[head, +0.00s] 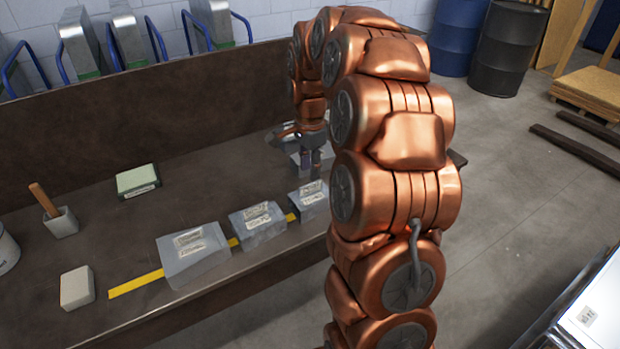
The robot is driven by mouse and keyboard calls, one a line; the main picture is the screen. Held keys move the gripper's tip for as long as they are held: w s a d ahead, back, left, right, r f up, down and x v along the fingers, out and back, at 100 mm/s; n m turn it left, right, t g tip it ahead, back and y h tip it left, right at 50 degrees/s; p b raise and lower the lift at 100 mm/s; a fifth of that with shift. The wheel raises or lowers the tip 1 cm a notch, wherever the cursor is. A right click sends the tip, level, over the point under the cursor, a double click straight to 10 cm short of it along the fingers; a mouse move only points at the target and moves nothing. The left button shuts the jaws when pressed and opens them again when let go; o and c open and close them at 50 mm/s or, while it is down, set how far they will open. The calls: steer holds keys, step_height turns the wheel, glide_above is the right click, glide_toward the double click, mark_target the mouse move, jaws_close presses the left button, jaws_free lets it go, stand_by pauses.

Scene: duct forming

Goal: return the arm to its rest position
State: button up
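My copper-coloured arm rises on the right of the head view, arches over the bench and hangs down at its far end. My gripper (311,160) points down above the bench, behind the row of grey metal duct pieces. It is small and partly hidden by the arm, so its finger opening is not clear. Three duct pieces with labels stand along a yellow strip (137,284): a large one (194,254), a middle one (257,222) and a smaller one (310,199) nearest my gripper. Another grey item beside the gripper is partly hidden.
The brown bench (110,235) has a raised back panel (150,120). Drums (508,48) stand at the back right.

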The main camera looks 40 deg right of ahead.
step_height(320, 180, up, 6)
steer(key=s+a+r+n+p, duration=0.2)
steer(key=s+a+n, duration=0.8)
steer(key=s+a, duration=0.35)
steer(key=s+a+f+n, duration=0.1)
steer(key=s+a+n, duration=0.1)
steer(key=s, duration=0.3)
steer(key=s+a+f+n+g+p, duration=0.1)
steer(key=s+a+n, duration=0.2)
steer(key=s, duration=0.3)
steer(key=s+a+f+n, duration=0.1)
steer(key=s+a+n, duration=0.1)
steer(key=s+n, duration=0.2)
steer(key=shift+s+a+g, duration=0.2)
steer(key=shift+s+g, duration=0.2)
steer(key=shift+s, duration=0.6)
